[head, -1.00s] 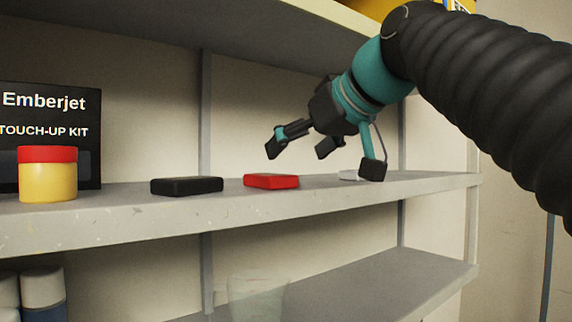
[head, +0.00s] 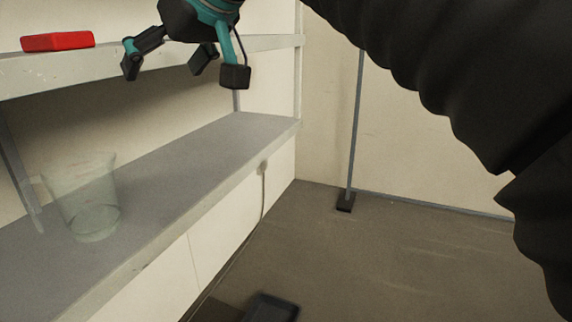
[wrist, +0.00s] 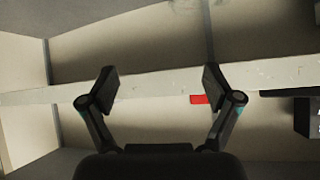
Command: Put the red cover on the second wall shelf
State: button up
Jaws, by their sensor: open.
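The red cover (head: 58,41) is a small flat block lying on the upper visible shelf (head: 40,78), at the top left of the head view. My gripper (head: 185,70) is open and empty, to the right of the cover and apart from it, in front of the shelf edge. In the wrist view the red cover (wrist: 200,99) shows small and distant, just inside the right finger of my gripper (wrist: 160,82). A lower wall shelf (head: 185,170) runs below, its right part bare.
A clear cup (head: 85,200) stands on the lower shelf at left. A thin upright post (head: 355,140) with a dark foot stands on the floor by the wall. A dark object (head: 270,307) lies at the bottom edge. The floor (head: 400,260) at right is mostly clear.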

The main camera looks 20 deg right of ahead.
jog(key=s+d+f+m+g+h, duration=0.1)
jog(key=s+d+f, duration=0.4)
jog(key=f, duration=0.7)
jog(key=s+d+f+m+g+h, duration=0.1)
jog(key=s+d+f+m+h, duration=0.2)
jog(key=f, duration=1)
jog(key=s+d+f+m+h, duration=0.2)
jog(key=s+d+f, duration=0.4)
jog(key=f, duration=0.6)
jog(key=shift+s+d+f+g, duration=0.2)
jog(key=shift+s+d+g, duration=0.15)
jog(key=shift+d, duration=0.8)
